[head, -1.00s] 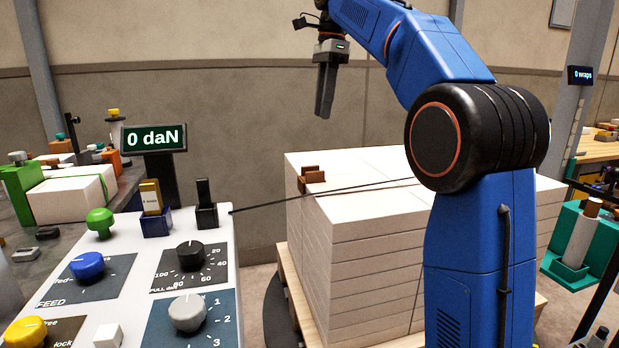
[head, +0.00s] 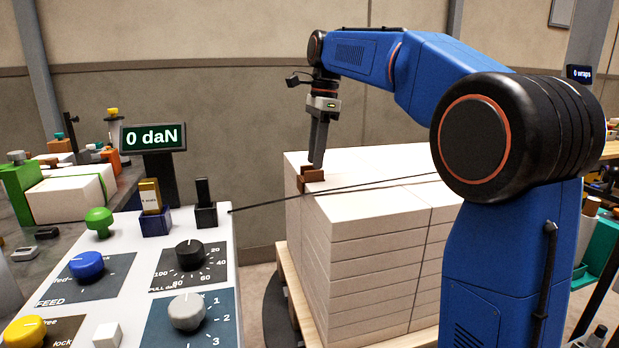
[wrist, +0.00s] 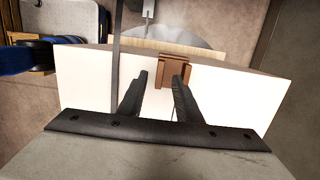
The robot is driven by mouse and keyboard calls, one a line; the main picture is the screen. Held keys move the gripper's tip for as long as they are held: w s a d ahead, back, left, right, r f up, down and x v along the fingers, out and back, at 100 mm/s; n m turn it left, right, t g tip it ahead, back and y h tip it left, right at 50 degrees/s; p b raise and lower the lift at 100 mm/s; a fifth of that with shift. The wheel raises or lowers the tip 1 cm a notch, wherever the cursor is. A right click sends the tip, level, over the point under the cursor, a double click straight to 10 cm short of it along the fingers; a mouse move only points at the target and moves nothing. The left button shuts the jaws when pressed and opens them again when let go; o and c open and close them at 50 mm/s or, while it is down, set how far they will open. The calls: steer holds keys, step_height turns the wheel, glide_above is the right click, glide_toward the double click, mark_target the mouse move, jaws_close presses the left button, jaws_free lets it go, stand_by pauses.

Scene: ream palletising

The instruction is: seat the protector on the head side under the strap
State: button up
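A brown edge protector (head: 311,176) sits on the top left edge of the white ream stack (head: 370,215). In the wrist view the protector (wrist: 174,70) lies at the stack's edge, just beyond my fingertips. A dark strap (head: 345,189) runs from the console across the stack top, close beside the protector. In the wrist view the strap (wrist: 116,70) passes left of the protector, apart from it. My gripper (head: 315,162) points down just above the protector. Its fingers (wrist: 161,78) are apart with nothing between them.
The control console (head: 137,285) with knobs stands at the front left, and its display (head: 153,138) reads 0 daN. The stack rests on a wooden pallet (head: 290,290). A bench at the left holds a strapped white pack (head: 70,194).

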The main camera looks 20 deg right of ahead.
mark_target(314, 171)
steer(key=shift+a+f, duration=0.15)
steer(key=shift+f, duration=0.75)
steer(key=shift+a+f, duration=0.1)
steer(key=shift+f, duration=0.8)
jaws_close()
